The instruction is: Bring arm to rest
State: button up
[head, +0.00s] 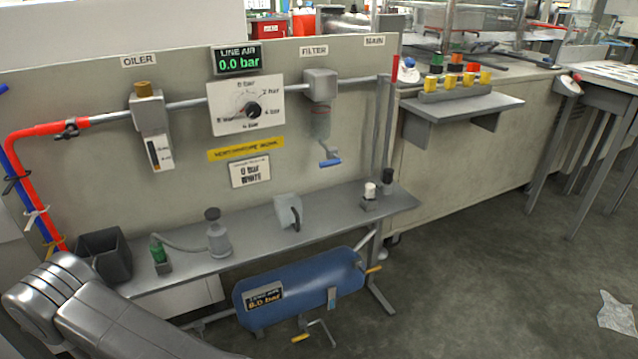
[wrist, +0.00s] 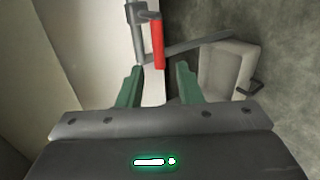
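My gripper (wrist: 158,75) shows in the wrist view as two green fingers standing apart. A pale strip shows between them, and it looks to be beyond the fingers rather than held. My grey arm (head: 110,315) reaches in at the lower left of the head view, where the gripper itself is out of sight. Above the fingertips in the wrist view are a red handle (wrist: 157,42) and grey pipework (wrist: 137,25). Contact between them and the fingers is not visible.
A panel with a dial (head: 245,107) and pipes stands over a narrow grey shelf (head: 330,212) bearing several fittings. A dark bin (head: 104,256) stands near my arm. A blue tank (head: 300,290) lies beneath. Open floor (head: 480,290) is at the right.

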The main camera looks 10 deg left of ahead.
jog(key=b+x, duration=0.2)
jog(key=x, duration=0.5)
jog(key=shift+w+f, duration=0.1)
jog(key=shift+f, duration=0.1)
jog(key=shift+r+m+g+y+b, duration=0.4)
jog(key=shift+r+m+y+b, duration=0.2)
jog(key=shift+r+m+y, duration=0.1)
jog(key=shift+w+r, duration=0.1)
